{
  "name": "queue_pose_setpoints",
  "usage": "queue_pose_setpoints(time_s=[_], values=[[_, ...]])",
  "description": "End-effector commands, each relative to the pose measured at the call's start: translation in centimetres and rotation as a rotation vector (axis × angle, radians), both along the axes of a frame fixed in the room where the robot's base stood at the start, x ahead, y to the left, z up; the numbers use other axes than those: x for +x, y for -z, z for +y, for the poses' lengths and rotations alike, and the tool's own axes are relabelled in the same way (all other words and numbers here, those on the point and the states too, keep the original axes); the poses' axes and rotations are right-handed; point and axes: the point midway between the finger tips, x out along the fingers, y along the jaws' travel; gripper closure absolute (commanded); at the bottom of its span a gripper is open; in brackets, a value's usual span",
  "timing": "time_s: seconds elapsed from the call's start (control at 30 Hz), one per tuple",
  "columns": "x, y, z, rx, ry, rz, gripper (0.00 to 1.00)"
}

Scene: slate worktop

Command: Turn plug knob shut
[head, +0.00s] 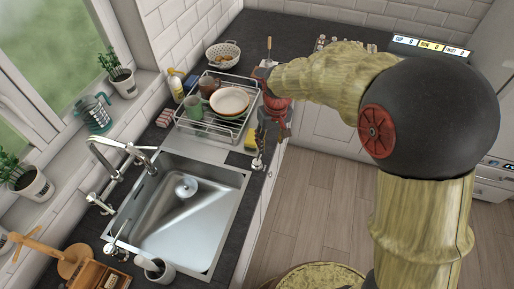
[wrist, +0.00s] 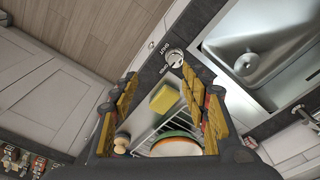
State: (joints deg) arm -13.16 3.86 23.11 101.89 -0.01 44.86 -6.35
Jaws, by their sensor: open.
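The plug knob (wrist: 174,57) is a small round silver knob on the dark worktop beside the sink, with lettering next to it that reads "SHUT" on one side. In the head view the knob (head: 257,164) sits at the sink's right edge, just below my fingertips. My gripper (head: 264,143) points down over the worktop strip right of the sink. In the wrist view my gripper (wrist: 160,80) has its yellow-padded fingers spread, with nothing held. The knob shows beyond the fingertips, apart from them. The sink plug (head: 186,187) is a round disc in the basin.
The steel sink (head: 215,257) is left of the knob. A yellow sponge (wrist: 164,97) and a dish rack (head: 205,137) with plates and a mug stand close behind. A tall tap (head: 120,150) rises at the sink's far left. The floor (head: 320,200) at right is clear.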

Motion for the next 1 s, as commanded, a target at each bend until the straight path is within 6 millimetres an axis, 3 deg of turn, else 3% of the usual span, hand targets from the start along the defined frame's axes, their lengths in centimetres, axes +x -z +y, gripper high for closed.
queue_pose_setpoints(time_s=[0.1,0.3,1.0], values=[[1.6,2.3,2.1,-0.015,-0.044,0.054,0.54],[2.7,5.8,4.1,-0.027,-0.088,0.096,0.54],[2.9,14.2,4.5,-0.031,-0.097,0.106,0.54]])
